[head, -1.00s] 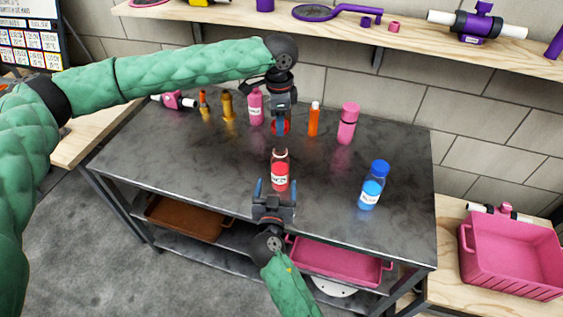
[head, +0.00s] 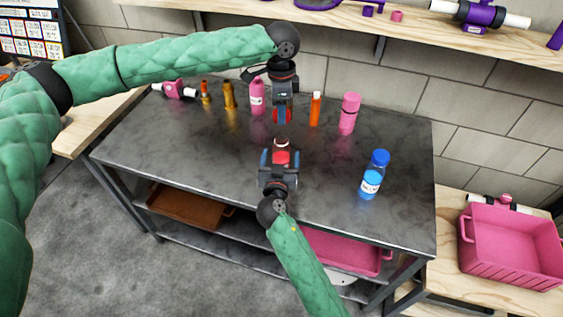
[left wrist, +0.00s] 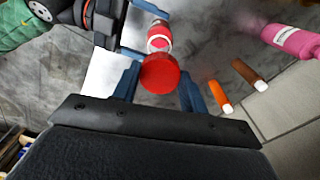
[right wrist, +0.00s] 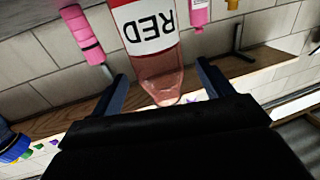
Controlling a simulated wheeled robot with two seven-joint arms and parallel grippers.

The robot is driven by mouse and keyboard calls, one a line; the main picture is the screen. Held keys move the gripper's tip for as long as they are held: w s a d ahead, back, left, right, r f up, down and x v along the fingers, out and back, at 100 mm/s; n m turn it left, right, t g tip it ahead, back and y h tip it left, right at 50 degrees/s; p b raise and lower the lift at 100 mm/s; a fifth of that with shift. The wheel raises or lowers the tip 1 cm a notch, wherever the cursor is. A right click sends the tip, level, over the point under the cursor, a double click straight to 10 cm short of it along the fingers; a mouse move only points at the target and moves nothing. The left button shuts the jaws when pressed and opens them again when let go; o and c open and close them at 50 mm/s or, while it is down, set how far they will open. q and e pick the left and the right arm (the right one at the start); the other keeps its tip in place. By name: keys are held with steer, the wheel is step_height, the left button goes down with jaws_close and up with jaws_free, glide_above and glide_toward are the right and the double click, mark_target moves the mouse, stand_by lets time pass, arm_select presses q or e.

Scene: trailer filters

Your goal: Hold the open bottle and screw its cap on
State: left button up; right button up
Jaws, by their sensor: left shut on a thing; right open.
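The open red bottle (head: 281,144) stands upright on the dark table, its lower part hidden behind my right gripper (head: 280,160). The right wrist view shows the bottle (right wrist: 150,40), labelled RED, between the open fingers; I cannot tell whether they touch it. My left gripper (head: 282,116) is above and behind the bottle in the head view, pointing down. It is shut on the red cap (left wrist: 160,74), which shows between its fingers in the left wrist view. The cap is apart from the bottle, whose neck (left wrist: 159,38) shows beyond it.
A blue bottle (head: 374,176) stands to the right on the table. A pink bottle (head: 349,114), an orange tube (head: 315,109), another pink bottle (head: 257,98) and amber bottles (head: 229,96) line the back. A pink crate (head: 510,246) stands at right. The table's left front is clear.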

steer(key=shift+w+d, duration=0.15)
steer(key=shift+w, duration=1)
steer(key=shift+w+d, duration=0.1)
steer(key=shift+w, duration=1)
arm_select(q)
steer(key=shift+s+r, duration=0.1)
arm_select(e)
steer(key=shift+r, duration=0.1)
steer(key=c, duration=1.5)
arm_select(q)
glide_above(281, 136)
steer(key=shift+f, duration=2.5)
arm_select(e)
steer(key=shift+o, duration=0.2)
arm_select(q)
steer(key=shift+f, duration=0.9)
steer(key=shift+f, duration=0.55)
